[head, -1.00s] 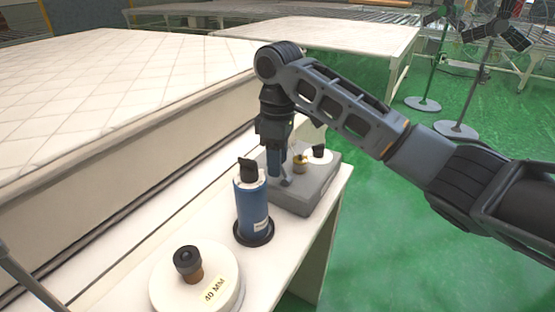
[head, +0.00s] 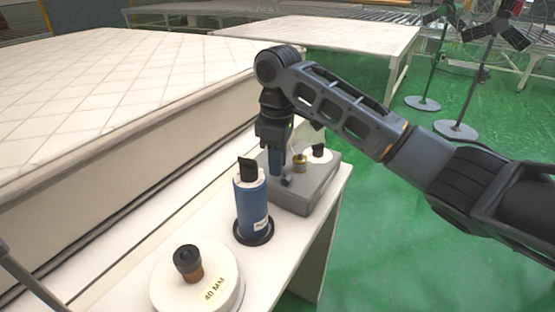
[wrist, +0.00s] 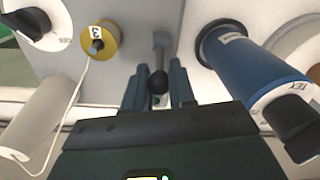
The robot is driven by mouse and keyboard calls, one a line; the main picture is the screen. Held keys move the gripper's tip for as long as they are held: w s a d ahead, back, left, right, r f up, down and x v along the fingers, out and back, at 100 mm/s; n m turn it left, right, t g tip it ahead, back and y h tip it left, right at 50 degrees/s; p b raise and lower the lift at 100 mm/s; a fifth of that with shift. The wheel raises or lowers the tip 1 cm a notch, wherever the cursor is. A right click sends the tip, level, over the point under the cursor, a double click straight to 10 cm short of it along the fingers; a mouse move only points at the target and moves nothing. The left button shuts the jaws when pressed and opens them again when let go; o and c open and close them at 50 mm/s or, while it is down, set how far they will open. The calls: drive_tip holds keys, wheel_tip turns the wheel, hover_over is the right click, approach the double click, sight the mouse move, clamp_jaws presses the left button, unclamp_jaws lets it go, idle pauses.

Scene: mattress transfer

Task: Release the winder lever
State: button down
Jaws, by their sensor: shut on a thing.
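The winder (head: 310,196) is a grey box on the narrow white bench. Its lever shows in the wrist view as a grey arm with a dark round knob (wrist: 158,82). My gripper (wrist: 158,92) points down over the winder, and its two fingers stand on either side of the knob, closed on it. In the head view my gripper (head: 277,172) is at the winder's near left part, and the fingertips are partly hidden. A brass bobbin (head: 300,162) tagged 3, with a white thread, sits on the winder in the wrist view (wrist: 98,42). A black-and-white dial (head: 319,152) is beside it.
A blue thread cone (head: 251,205) with a black top stands close by my gripper, on the right in the wrist view (wrist: 250,70). A white round gauge marked 40 MM (head: 222,290) is at the front. A quilted mattress (head: 90,90) lies left.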

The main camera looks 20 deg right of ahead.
drive_tip(key=shift+s+d+r+t+y, duration=0.1)
drive_tip(key=shift+s+d+t+y, duration=0.1)
drive_tip(key=shift+s+t+y, duration=0.25)
drive_tip(key=shift+s+d+r+t+y, duration=0.15)
drive_tip(key=shift+t+y, duration=0.1)
drive_tip(key=shift+t, duration=0.3)
drive_tip(key=shift+s+d+f+t+y, duration=0.1)
drive_tip(key=shift+s+d+t+y, duration=0.15)
drive_tip(key=shift+t+y, duration=0.3)
drive_tip(key=t+y+b, duration=0.1)
drive_tip(key=s+d+t+y+b, duration=0.1)
drive_tip(key=t, duration=0.1)
drive_tip(key=shift+s+f, duration=0.1)
drive_tip(key=shift+f, duration=0.05)
drive_tip(key=shift+s+d+t+y+b, duration=0.2)
drive_tip(key=shift+t+y+b, duration=0.25)
drive_tip(key=shift+b, duration=0.3)
drive_tip(key=shift+s+d+t+y+b, duration=0.1)
drive_tip(key=shift+s+t+y+b, duration=0.2)
drive_tip(key=shift+t+b, duration=0.3)
drive_tip(key=c, duration=1)
unclamp_jaws()
